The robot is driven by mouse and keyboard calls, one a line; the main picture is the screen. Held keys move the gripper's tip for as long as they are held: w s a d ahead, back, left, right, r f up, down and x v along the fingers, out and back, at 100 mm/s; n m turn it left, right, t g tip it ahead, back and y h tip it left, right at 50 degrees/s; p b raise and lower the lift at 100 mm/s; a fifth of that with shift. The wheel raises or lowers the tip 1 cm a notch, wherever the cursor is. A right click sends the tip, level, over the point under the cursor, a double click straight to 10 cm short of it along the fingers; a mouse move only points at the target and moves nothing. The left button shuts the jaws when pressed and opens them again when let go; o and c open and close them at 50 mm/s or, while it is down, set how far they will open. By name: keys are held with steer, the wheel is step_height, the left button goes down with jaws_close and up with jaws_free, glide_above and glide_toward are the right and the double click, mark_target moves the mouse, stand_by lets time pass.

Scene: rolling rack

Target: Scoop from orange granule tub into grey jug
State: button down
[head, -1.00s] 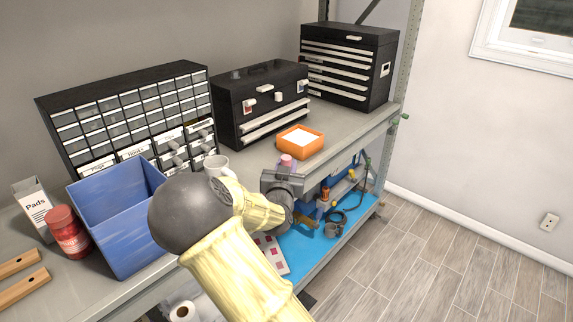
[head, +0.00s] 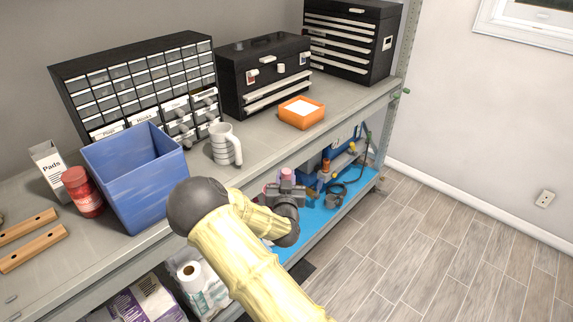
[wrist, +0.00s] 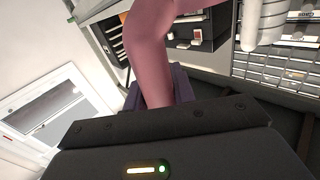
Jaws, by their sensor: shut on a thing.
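The orange tub (head: 290,119) stands on the shelf top and holds white granules. The grey jug (head: 221,150), light grey with bands and a handle on its right, stands upright to the left of the tub. It also shows at the upper right of the wrist view (wrist: 255,22). My gripper (head: 287,184) is in front of the shelf edge, below and apart from both. It is shut on a pink scoop (head: 286,174), whose pink length fills the upper middle of the wrist view (wrist: 152,55). Whether the scoop holds anything cannot be seen.
A blue bin (head: 135,185), a red jar (head: 84,195) and a pads box (head: 50,168) stand left of the jug. A drawer cabinet (head: 130,85) and black toolboxes (head: 262,75) line the back. The shelf between jug and tub is clear.

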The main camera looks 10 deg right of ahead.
steer(key=s+f+n+y, duration=0.1)
steer(key=s+f, duration=0.3)
steer(key=f, duration=0.5)
steer(key=s+d+f+n+y, duration=0.1)
steer(key=s+f, duration=0.3)
steer(key=f, duration=0.6)
steer(key=shift+d+y, duration=0.3)
steer(key=shift+y, duration=0.6)
steer(key=shift+s, duration=0.1)
